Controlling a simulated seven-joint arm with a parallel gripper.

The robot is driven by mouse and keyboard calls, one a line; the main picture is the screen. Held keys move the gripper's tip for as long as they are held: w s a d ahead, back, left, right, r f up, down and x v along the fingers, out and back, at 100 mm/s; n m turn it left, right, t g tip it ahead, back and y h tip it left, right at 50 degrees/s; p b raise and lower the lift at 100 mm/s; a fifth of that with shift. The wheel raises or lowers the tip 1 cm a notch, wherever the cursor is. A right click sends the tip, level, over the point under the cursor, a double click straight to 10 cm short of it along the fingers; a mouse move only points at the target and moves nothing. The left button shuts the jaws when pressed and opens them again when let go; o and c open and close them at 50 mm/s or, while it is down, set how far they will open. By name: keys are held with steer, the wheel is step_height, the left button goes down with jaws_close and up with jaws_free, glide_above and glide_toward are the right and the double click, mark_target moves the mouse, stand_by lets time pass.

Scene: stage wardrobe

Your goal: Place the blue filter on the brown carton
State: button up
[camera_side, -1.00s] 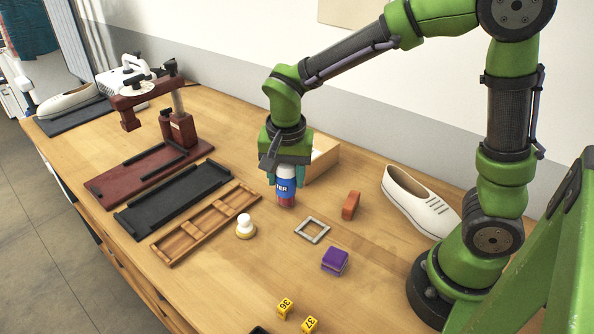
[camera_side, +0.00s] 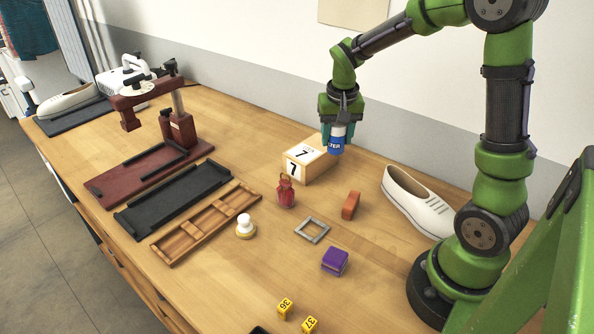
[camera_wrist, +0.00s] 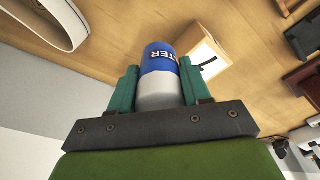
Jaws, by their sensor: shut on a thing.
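My gripper (camera_side: 338,133) is shut on the blue filter (camera_side: 336,146), a small canister with a blue band, white part and "TER" lettering. It is held upright at the right end of the brown carton (camera_side: 305,164), a light-brown box with white "7" labels. The filter overlaps the carton's right edge in the side view; I cannot tell if they touch. In the wrist view the filter (camera_wrist: 160,75) sits between the teal fingers, and the carton (camera_wrist: 208,55) shows just beyond it to the right.
An orange block (camera_side: 351,205), grey square frame (camera_side: 312,230), purple block (camera_side: 335,261) and white shoe (camera_side: 418,203) lie to the right. A wooden divided tray (camera_side: 207,225) is on the left.

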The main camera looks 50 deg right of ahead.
steer(key=w+d, duration=0.1)
steer(key=w, duration=0.2)
steer(key=w+d, duration=0.1)
steer(key=w, duration=0.2)
steer(key=w+d+f, duration=0.1)
steer(key=w, duration=0.2)
steer(key=shift+w+d, duration=0.15)
steer(key=shift+w, duration=0.05)
steer(key=shift+f, duration=1.7)
steer(key=shift+f, duration=0.1)
steer(key=o, duration=1.1)
